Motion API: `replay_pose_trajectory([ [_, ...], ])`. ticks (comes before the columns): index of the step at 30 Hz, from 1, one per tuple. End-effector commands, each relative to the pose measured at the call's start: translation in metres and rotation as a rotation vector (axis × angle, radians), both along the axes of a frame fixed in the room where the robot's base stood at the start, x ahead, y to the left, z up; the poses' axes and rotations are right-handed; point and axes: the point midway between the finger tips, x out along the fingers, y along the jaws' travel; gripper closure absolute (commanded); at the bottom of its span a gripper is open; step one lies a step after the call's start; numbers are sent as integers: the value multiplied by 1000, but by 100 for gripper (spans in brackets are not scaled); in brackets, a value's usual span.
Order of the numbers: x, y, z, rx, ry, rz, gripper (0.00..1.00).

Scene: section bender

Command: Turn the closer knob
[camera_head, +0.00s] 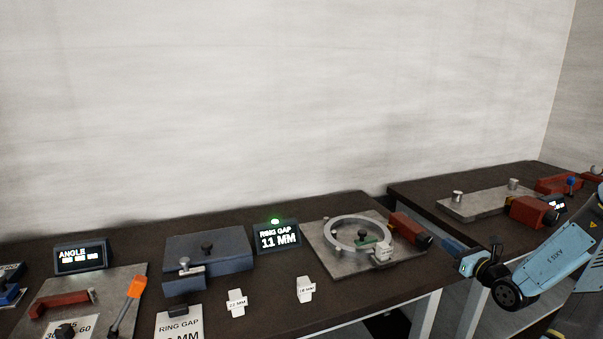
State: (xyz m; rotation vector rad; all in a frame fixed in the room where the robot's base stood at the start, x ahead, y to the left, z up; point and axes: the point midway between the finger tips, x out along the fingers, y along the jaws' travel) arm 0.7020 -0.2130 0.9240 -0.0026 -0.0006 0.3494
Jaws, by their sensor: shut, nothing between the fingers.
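The ring fixture is a grey plate (320,246) on the dark bench, with a pale metal ring (334,228) lying on it. A red block (404,224) stands at the ring's right side, and a dark knob (424,241) sits on its right end. My gripper (446,246) reaches in from the right, with its tips close to the knob. The fingers look shut with nothing held. I cannot tell whether they touch the knob. A display (278,237) behind the plate reads "RING GAP 11 MM" under a lit green lamp.
A blue box (208,260), an ANGLE display (81,257) and an orange-handled lever (134,287) are farther left. A second bench (420,190) with red blocks stands right, across a gap.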

Motion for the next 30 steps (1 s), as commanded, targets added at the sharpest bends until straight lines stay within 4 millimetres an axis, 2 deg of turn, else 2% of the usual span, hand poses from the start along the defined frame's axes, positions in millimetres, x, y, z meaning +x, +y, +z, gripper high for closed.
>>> replay_pose_trajectory([
  [15,50,19,0,2,2,1,100],
  [21,59,23,1,2,-2,4,100],
  [30,61,25,2,2,-6,6,100],
])
